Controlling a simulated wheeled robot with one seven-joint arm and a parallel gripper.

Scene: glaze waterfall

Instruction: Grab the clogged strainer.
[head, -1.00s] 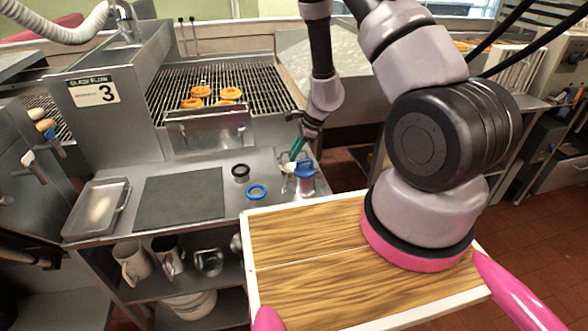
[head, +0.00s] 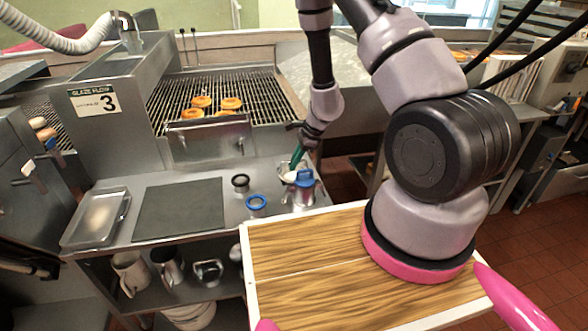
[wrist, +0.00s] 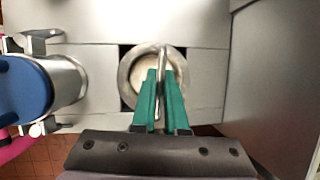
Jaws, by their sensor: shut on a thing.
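In the wrist view the strainer (wrist: 135,75) is a round metal rim with whitish matter inside and a metal bar handle (wrist: 162,60) across its middle. It sits over a square dark opening in the metal counter. My gripper (wrist: 160,76) has green fingers closed on the handle, above the rim. In the head view my gripper (head: 297,157) points down at the counter's right end. The strainer is only partly seen there, a small pale shape (head: 288,178) left of a blue-lidded metal container. I cannot tell whether the strainer is lifted.
The blue-lidded container (head: 304,192) stands close to the gripper; it also shows in the wrist view (wrist: 28,90). A blue ring (head: 256,206), a black-topped ring (head: 240,183), a dark mat (head: 178,210) and a metal tray (head: 98,217) lie leftward. A tall grey wall (wrist: 275,90) rises at right.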

